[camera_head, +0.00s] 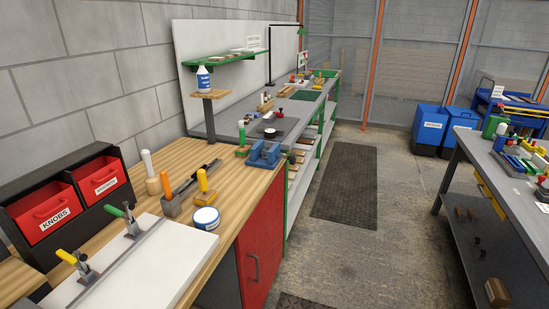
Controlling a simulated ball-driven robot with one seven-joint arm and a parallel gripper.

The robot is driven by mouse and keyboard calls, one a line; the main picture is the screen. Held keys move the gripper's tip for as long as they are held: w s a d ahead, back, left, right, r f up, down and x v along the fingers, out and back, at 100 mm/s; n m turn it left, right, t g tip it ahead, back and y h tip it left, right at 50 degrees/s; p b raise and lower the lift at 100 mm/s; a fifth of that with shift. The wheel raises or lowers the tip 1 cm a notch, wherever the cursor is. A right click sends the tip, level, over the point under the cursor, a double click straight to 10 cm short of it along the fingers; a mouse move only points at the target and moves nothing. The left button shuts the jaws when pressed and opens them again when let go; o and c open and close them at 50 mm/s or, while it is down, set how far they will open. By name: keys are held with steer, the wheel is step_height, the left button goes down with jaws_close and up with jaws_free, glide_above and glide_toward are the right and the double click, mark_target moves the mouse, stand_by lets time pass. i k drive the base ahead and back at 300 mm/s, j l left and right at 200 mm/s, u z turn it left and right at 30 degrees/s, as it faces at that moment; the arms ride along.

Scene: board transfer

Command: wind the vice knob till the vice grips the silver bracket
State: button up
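A blue vice (264,156) sits at the far front corner of the wooden bench (160,158), close to the grey bench behind it. At this size I cannot make out its knob or whether its jaws are open. I cannot pick out the silver bracket for certain, in the vice or elsewhere. My gripper is not in this view.
The wooden bench also holds a white board (140,262) with toggle clamps, a round tin (206,219), upright handled tools (172,198) and red drawers (50,211). A red cabinet door (262,245) is below. The floor (352,255) to the right is open, with a dark mat (345,187).

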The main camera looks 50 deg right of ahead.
mark_target(293, 158)
steer(key=l+z, duration=0.15)
steer(key=z, duration=0.35)
steer(key=i+l+z, duration=0.1)
steer(key=z, duration=0.4)
steer(key=i+l+z, duration=0.45)
steer(key=i, duration=0.3)
steer(key=i+l+z, duration=0.2)
steer(key=i, duration=0.6)
